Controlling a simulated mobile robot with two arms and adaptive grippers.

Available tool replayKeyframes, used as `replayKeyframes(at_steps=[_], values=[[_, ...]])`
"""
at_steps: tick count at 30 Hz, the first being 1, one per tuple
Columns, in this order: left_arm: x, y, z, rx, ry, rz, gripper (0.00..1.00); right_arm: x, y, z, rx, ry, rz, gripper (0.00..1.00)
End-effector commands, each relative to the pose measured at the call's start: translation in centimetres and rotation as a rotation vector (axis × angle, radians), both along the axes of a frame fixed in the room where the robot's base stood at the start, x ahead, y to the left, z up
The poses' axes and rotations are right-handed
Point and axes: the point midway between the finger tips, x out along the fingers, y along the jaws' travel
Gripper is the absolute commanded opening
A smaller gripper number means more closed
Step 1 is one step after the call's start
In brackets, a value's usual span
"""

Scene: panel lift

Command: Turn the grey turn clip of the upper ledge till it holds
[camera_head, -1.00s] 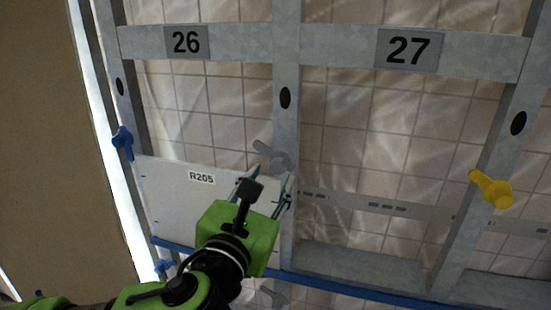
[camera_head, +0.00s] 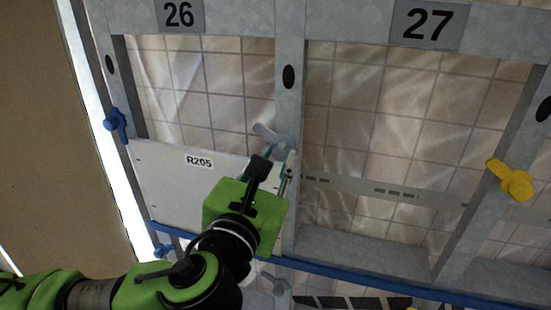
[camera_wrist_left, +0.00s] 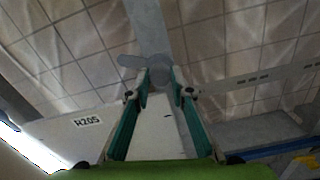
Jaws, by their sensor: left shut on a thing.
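The grey turn clip (camera_head: 268,134) sits on the post between bays 26 and 27, at the upper right corner of the white panel R205 (camera_head: 165,185). One wing of it points up and left. My left gripper (camera_head: 270,165) reaches up to it from below. In the left wrist view, the fingertips (camera_wrist_left: 160,78) are on either side of the hub of the grey turn clip (camera_wrist_left: 131,61), shut on it. The panel stands in bay 26, its right edge partly hidden by my gripper. My right gripper is not in view.
Blue clips (camera_head: 117,123) (camera_head: 163,251) are on the left post, and a yellow clip (camera_head: 511,182) is on the right post. A second grey clip (camera_head: 274,289) is lower on the middle post. A blue strip (camera_head: 350,278) runs along the bottom. Bay 27 (camera_head: 385,130) holds no panel.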

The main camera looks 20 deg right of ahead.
Motion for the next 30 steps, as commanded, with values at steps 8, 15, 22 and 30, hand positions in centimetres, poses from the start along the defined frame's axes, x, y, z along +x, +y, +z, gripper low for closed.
replayKeyframes(at_steps=[8, 15, 22, 30], values=[[0.1, 0.0, -0.2, -0.052, 0.038, 0.002, 0.0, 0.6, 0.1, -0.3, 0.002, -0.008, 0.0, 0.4], [0.1, 0.0, -0.3, -0.187, 0.13, 0.001, 0.0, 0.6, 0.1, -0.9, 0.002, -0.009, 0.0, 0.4], [0.1, 0.0, -0.3, -0.366, 0.251, 0.002, 0.0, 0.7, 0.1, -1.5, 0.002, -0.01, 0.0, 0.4], [0.1, 0.0, -0.2, -0.579, 0.395, 0.002, 0.0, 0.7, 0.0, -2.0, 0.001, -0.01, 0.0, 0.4]])
